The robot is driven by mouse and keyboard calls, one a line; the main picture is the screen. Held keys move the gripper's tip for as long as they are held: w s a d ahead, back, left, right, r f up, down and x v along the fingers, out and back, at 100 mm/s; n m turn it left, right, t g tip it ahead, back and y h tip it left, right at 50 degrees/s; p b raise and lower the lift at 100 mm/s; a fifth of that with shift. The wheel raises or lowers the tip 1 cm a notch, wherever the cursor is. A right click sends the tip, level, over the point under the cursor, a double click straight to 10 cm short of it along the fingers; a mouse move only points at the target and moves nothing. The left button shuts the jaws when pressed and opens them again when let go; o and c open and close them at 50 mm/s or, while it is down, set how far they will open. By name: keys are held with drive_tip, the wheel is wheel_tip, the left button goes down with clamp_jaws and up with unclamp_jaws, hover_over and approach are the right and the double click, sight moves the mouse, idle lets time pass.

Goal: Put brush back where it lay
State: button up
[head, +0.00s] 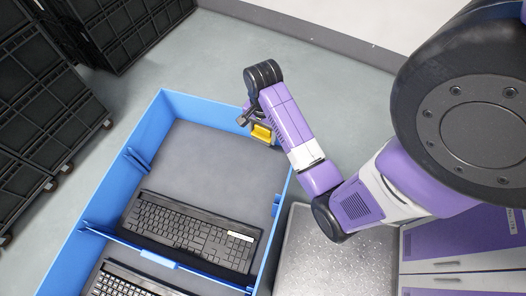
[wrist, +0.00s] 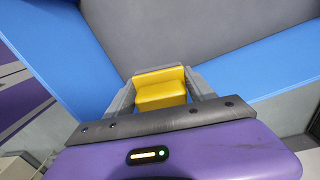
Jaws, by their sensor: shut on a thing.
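My gripper (head: 260,128) is at the right wall of the blue box, near its far right corner. It is shut on a yellow block-like thing, taken to be the brush (head: 262,134). In the wrist view the yellow brush (wrist: 160,88) sits between the two grey fingers of my gripper (wrist: 160,95). Its bristles do not show, and its underside is hidden. Below it in that view are the blue wall and the grey box floor. I cannot tell whether the brush touches the wall.
The blue box (head: 141,128) holds a black keyboard (head: 190,228) behind a blue divider, and another keyboard (head: 122,285) in front of it. The grey floor of the box's far part is bare. Black crates (head: 45,110) stand at the left. A pale wall (head: 340,30) is behind.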

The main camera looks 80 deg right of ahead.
sight(263, 154)
wheel_tip(263, 154, down, 11)
idle(0.4)
drive_tip(key=shift+f, duration=0.2)
drive_tip(key=o, duration=1.7)
drive_tip(key=shift+r, duration=0.1)
